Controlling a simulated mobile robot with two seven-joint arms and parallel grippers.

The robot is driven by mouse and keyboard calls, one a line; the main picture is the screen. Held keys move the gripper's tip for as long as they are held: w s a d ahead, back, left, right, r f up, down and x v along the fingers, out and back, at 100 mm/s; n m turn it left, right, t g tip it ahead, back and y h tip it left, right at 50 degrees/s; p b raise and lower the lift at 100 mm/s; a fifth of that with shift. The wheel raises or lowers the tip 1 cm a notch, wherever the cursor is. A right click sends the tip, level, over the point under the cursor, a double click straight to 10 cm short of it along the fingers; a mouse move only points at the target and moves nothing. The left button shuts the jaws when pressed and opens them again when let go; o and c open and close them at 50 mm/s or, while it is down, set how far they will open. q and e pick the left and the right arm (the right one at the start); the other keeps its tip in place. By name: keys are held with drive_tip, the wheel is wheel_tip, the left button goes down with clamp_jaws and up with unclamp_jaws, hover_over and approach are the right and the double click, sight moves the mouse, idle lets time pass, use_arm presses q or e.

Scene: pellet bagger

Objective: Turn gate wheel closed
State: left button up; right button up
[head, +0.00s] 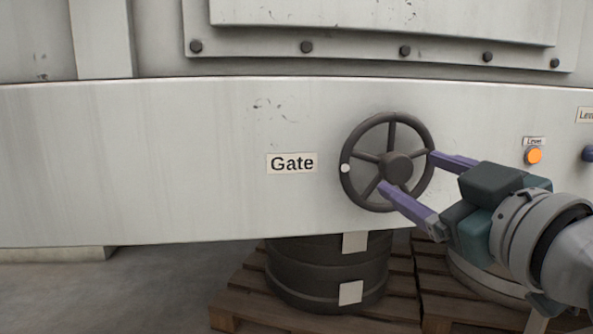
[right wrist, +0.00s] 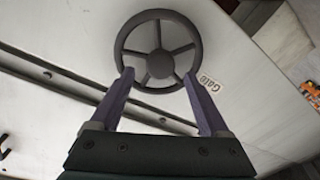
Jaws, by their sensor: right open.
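The gate wheel (head: 397,119) is a dark spoked handwheel with a central hub and a white dot on the left of its rim. It is mounted on the pale panel right of the "Gate" label (head: 292,163). My right gripper (head: 406,169) is open, with its two purple fingers spread in front of the wheel's lower right part. In the right wrist view the wheel (right wrist: 158,17) appears beyond the fingertips (right wrist: 158,73), which lie near opposite sides of the rim. Nothing is between the fingers. I cannot tell whether they touch the rim. My left gripper is not in view.
An orange level light (head: 533,156) and a dark blue knob (head: 588,153) sit on the panel to the right. Below the panel, a dark drum (head: 325,275) stands on a wooden pallet (head: 240,300). The panel left of the label is clear.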

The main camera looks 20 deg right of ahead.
sight(401, 170)
drive_tip(key=w, duration=0.5)
drive_tip(key=shift+d+b, duration=0.35)
clamp_jaws()
idle(0.3)
drive_tip(key=shift+f, duration=0.1)
